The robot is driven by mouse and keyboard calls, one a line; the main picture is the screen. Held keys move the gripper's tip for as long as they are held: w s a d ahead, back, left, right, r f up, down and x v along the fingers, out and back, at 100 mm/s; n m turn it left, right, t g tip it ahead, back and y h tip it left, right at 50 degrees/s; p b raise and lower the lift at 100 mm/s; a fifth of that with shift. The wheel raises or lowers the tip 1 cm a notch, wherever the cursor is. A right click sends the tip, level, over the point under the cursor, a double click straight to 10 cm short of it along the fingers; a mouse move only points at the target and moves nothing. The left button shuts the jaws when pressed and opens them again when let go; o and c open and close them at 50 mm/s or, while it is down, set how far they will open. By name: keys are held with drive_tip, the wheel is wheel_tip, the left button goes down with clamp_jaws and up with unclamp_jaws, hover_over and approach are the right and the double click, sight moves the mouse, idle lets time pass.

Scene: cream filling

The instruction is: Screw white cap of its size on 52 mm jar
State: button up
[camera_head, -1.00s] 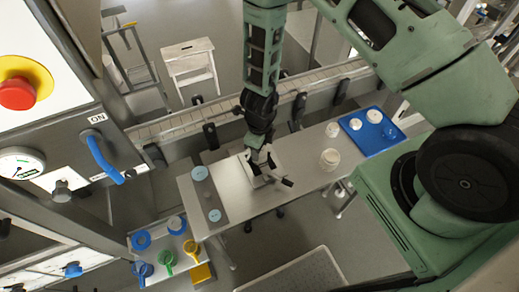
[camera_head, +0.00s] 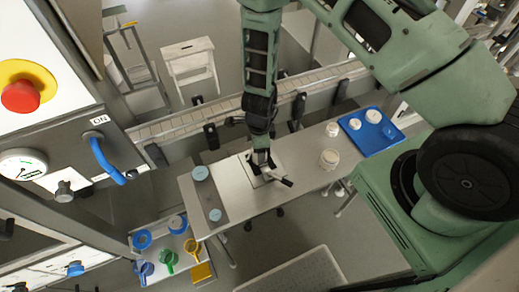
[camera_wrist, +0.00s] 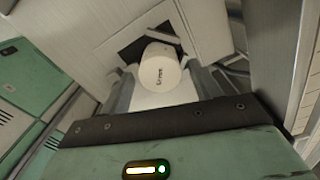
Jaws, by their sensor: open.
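My gripper (camera_head: 272,178) is open above a pale square plate (camera_head: 248,182) on the table. In the wrist view a white round piece with small dark lettering on its face (camera_wrist: 160,72) stands between the spread fingers, in front of a dark square area. The lettering is too small to read, and I cannot tell whether it is a lone cap or a capped jar, or whether the fingers touch it. In the head view my gripper hides it. Two small white pieces, cap-like, lie in the blue tray (camera_head: 378,146): one at left (camera_head: 354,124) and one farther back (camera_head: 374,116).
A larger pale jar (camera_head: 330,158) and a small white piece (camera_head: 332,130) stand on the table right of my gripper. A grey mat (camera_head: 208,195) at left carries two blue-topped round pieces. A conveyor (camera_head: 180,122) runs behind the table. Coloured jugs (camera_head: 167,260) stand on a lower left shelf.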

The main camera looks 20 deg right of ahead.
drive_tip(key=n, duration=0.5)
drive_tip(key=shift+n, duration=0.3)
drive_tip(key=n+b, duration=0.1)
drive_tip(key=n, duration=0.2)
drive_tip(key=shift+f, duration=0.1)
drive_tip(key=shift+n, duration=1.2)
drive_tip(key=c, duration=0.9)
drive_tip(key=o, duration=0.4)
drive_tip(key=c, duration=0.3)
drive_tip(key=m, duration=0.5)
drive_tip(key=shift+m, duration=0.4)
